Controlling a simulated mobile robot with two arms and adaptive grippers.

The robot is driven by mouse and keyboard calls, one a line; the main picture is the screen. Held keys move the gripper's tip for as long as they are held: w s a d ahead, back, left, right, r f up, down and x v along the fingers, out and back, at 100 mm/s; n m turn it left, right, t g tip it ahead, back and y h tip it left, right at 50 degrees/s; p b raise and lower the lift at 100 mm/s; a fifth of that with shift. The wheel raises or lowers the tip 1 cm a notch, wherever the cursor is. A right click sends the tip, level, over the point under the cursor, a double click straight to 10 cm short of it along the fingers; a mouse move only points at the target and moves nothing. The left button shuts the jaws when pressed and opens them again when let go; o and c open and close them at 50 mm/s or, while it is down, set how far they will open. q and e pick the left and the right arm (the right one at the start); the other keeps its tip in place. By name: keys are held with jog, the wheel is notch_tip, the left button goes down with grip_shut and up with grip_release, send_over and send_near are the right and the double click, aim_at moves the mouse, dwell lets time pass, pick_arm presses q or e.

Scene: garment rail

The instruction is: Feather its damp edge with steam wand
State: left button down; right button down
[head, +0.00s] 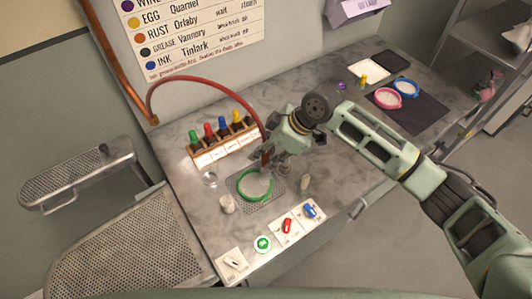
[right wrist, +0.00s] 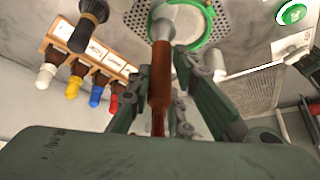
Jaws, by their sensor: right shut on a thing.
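My right gripper (head: 272,158) is shut on the steam wand (head: 265,154), a brown-red rod joined to a red hose (head: 205,80). In the right wrist view the fingers (right wrist: 165,88) close around the wand (right wrist: 159,78), whose pale tip points at the green hoop. The green hoop (head: 253,201) holds pale cloth and lies on a perforated plate in the counter; it also shows in the right wrist view (right wrist: 211,18). The wand tip is over or just beside the hoop's cloth; contact and the damp edge cannot be made out. My left gripper is not in view.
A rack (head: 228,154) of several colour-topped bottles stands behind the hoop. A white jar (head: 227,204), a clear glass (head: 209,180) and a small bottle (head: 304,183) stand nearby. Switches and a green button (head: 262,243) line the front. Pink (head: 388,98) and blue hoops lie right.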

jog(key=shift+r+p, duration=2.55)
jog(key=shift+r, duration=0.15)
jog(key=shift+r+p, duration=0.6)
jog(key=shift+r, duration=0.25)
jog(key=shift+f, duration=0.15)
